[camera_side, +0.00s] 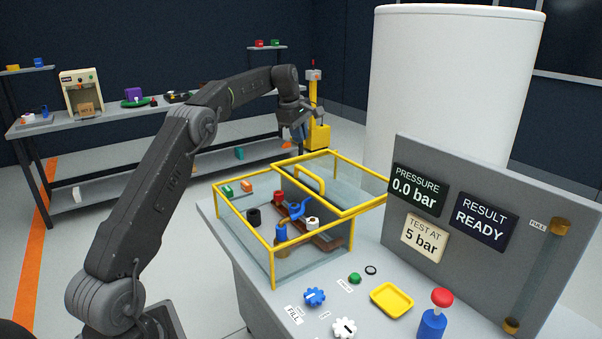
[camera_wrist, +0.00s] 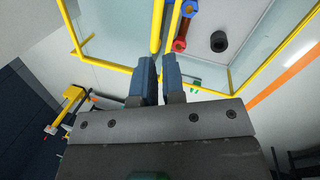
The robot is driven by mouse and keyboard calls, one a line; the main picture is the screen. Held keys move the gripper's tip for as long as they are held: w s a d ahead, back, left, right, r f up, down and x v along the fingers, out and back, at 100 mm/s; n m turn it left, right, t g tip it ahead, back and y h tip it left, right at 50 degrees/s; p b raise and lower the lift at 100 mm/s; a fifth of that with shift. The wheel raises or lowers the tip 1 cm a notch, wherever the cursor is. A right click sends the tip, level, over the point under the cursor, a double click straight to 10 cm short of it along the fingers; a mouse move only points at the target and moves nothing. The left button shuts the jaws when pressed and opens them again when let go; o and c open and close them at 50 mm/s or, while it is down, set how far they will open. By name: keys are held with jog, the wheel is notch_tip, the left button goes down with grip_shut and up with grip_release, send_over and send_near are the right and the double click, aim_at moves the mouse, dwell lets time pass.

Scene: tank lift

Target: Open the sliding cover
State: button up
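The sliding cover (camera_side: 360,208) is a clear pane in a yellow frame on top of a glass-walled, yellow-edged box (camera_side: 245,222). It lies over the right and far part of the box top and sticks out past the right side; the near left part looks uncovered. A yellow arched handle (camera_side: 318,181) rises near the cover's left edge. My gripper (camera_side: 303,137) is above the handle and looks apart from it. In the wrist view the blue fingers (camera_wrist: 160,62) show a narrow empty gap, with yellow bars (camera_wrist: 157,22) just beyond the tips.
Inside the box are blue and red pipe fittings (camera_side: 296,210) and a black cap (camera_side: 254,216). An upright display panel (camera_side: 440,250) stands right of the cover, close to its edge. Knobs, a yellow tray (camera_side: 391,300) and a red-topped button (camera_side: 441,298) lie in front.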

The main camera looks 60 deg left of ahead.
aim_at(314, 189)
jog(key=s+f+n, duration=0.1)
jog(key=n, duration=0.1)
jog(key=s+f+n, duration=0.1)
jog(key=n, duration=0.1)
jog(key=s+f+n+t, duration=0.1)
jog(key=n, duration=0.2)
jog(key=shift+s+d, duration=0.3)
jog(key=shift+d, duration=0.05)
grip_shut()
jog(key=s+d+f+n, duration=0.2)
jog(key=s+f+n, duration=0.25)
jog(key=n, duration=0.25)
jog(key=w+f, duration=0.6)
jog(key=f, duration=0.2)
jog(key=shift+w+f+t, duration=0.3)
jog(key=shift+w, duration=0.1)
jog(key=shift+a, duration=0.1)
jog(key=shift+w, duration=2.2)
jog(key=shift+f, duration=0.1)
